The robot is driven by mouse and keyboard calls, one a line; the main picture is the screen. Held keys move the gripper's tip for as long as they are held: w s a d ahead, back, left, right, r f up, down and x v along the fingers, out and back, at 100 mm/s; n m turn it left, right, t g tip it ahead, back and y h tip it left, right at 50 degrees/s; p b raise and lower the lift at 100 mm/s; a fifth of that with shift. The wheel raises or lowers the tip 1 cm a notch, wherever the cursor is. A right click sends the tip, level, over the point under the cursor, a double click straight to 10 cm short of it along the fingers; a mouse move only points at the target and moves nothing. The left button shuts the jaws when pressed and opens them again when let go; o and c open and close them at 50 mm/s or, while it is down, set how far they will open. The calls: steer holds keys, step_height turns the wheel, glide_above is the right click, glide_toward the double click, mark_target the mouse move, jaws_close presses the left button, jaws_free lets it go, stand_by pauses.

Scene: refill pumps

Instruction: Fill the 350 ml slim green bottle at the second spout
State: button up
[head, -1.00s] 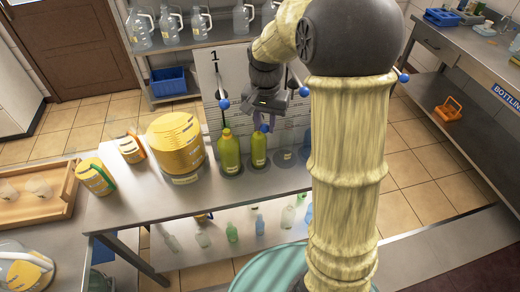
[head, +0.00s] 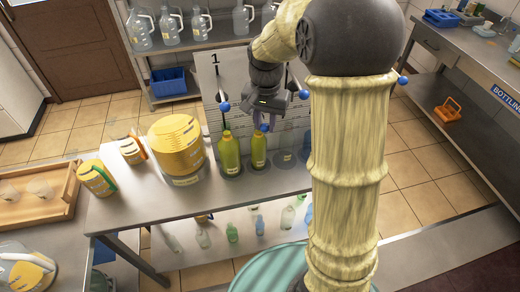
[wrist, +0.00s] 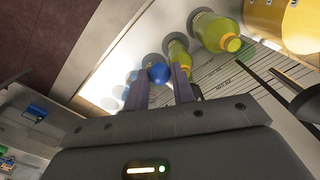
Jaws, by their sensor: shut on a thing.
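The slimmer green bottle (head: 258,152) stands upright on the metal counter at the second place from the left. It also shows in the wrist view (wrist: 177,50). A wider green bottle (head: 230,156) stands just left of it, under the spout by the sign "1". My gripper (head: 264,120) is above the slim bottle, pointing down, with its jaws on a blue ball knob (wrist: 159,73). This knob sits lower than the blue knob (head: 224,106) to its left. The second spout's outlet and the liquid level in the slim bottle cannot be made out.
Another blue knob (head: 304,94) is right of my gripper, and my arm hides the counter's right part.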

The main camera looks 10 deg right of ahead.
step_height(320, 180, up, 9)
steer(key=p, duration=0.7)
steer(key=shift+r, duration=0.2)
steer(key=o, duration=0.9)
steer(key=shift+f, duration=0.1)
step_height(320, 180, up, 18)
steer(key=shift+f+b, duration=0.25)
steer(key=shift+b, duration=0.7)
step_height(320, 180, up, 7)
steer(key=p, duration=0.7)
